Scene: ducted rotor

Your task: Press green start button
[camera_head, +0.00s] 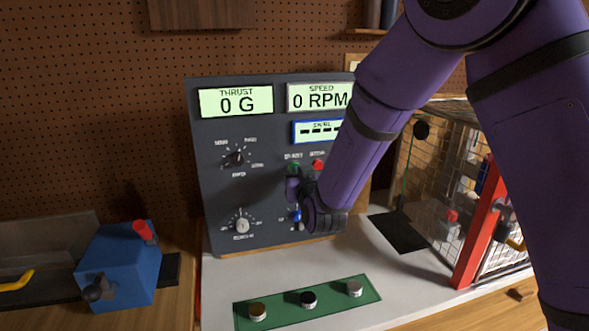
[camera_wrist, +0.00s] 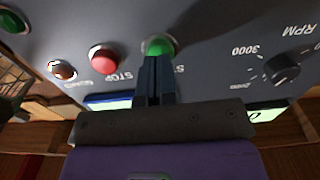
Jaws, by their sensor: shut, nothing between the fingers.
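The green start button (camera_wrist: 158,44) is on the dark control panel (camera_wrist: 215,30), right at the tips of my gripper in the wrist view. In the head view the green button (camera_head: 293,168) shows just above my gripper (camera_head: 293,186). My gripper (camera_wrist: 156,62) is shut and empty, its fingers pointing at the panel. The fingertips overlap the lower edge of the button in the wrist view; I cannot tell whether they touch it. The red stop button (camera_wrist: 103,58) is beside it, and also shows in the head view (camera_head: 318,165).
A knob (camera_wrist: 283,68) with an RPM scale is to the right in the wrist view. The panel carries THRUST (camera_head: 236,101) and SPEED (camera_head: 318,96) displays reading 0. A green strip with metal cylinders (camera_head: 289,316), a blue block (camera_head: 122,262) and a cage with a red post (camera_head: 470,240) stand around it.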

